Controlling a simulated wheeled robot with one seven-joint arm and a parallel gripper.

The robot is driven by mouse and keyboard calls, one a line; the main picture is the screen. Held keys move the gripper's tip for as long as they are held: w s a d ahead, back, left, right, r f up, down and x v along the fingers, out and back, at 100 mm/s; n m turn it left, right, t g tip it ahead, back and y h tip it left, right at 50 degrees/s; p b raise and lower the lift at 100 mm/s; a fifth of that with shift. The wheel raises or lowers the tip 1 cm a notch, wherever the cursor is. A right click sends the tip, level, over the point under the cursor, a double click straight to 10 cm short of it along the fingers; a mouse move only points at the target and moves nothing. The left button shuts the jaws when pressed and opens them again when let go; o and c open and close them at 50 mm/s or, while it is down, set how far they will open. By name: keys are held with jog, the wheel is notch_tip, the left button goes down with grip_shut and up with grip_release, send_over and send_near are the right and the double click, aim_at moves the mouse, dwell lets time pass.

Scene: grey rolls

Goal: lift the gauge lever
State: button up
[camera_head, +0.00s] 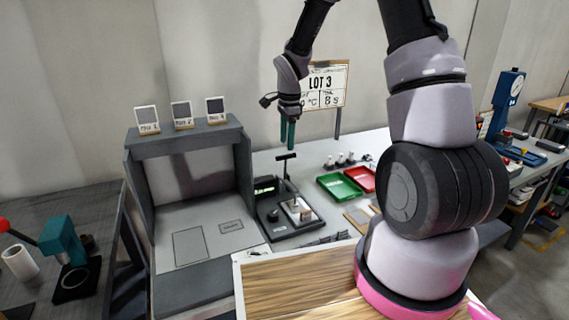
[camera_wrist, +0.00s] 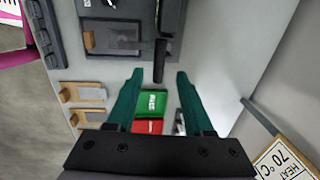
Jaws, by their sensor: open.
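The gauge (camera_head: 283,226) is a dark grey device on the white bench, with a small lit display and a pale plate. Its black lever (camera_head: 286,165) stands up from it with a T-shaped top. In the wrist view the lever's dark bar (camera_wrist: 160,62) shows beyond my fingertips, in line with the gap between them. My gripper (camera_head: 287,138) is above the gauge, with teal fingers pointing down. It is open and empty, and looks apart from the lever. In the wrist view the fingers (camera_wrist: 160,74) are spread wide.
Green (camera_head: 338,187) and red (camera_head: 361,178) trays lie right of the gauge. A grey booth (camera_head: 245,165) stands to its left. A LOT 3 sign (camera_head: 327,87) stands behind, near my wrist. A wooden board (camera_head: 300,285) is in front. Small parts lie near the trays.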

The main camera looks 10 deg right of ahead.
aim_at(286, 159)
jog(key=f, duration=0.7)
jog(key=w+f, duration=0.1)
jog(key=f, duration=0.2)
jog(key=shift+a+f, duration=0.15)
grip_shut()
dwell(1.1)
